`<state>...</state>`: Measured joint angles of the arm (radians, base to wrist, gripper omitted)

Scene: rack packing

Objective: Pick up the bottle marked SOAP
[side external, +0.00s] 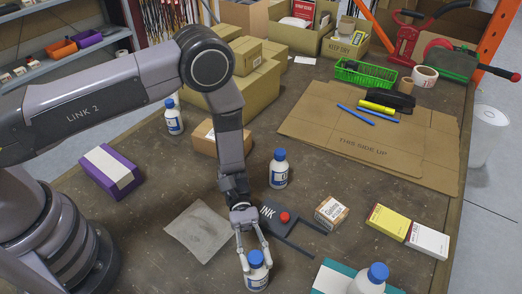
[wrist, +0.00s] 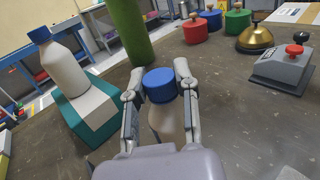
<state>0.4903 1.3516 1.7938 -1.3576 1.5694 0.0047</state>
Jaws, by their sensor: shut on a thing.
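My gripper (side external: 256,262) points down at the front of the table and is shut on a white bottle with a blue cap (side external: 257,281), one finger on each side. In the wrist view the held bottle (wrist: 161,88) stands upright between the fingers (wrist: 160,92). I cannot tell whether its base touches the table. Its label is partly hidden and I cannot read SOAP on it. Similar blue-capped bottles stand behind my gripper (side external: 279,170), at the far left (side external: 173,117) and at the front right (side external: 370,280); I cannot read their labels clearly.
The front-right bottle is on a teal and white box (side external: 328,279). A small carton (side external: 331,212) and flat cardboard (side external: 375,140) are to the right.

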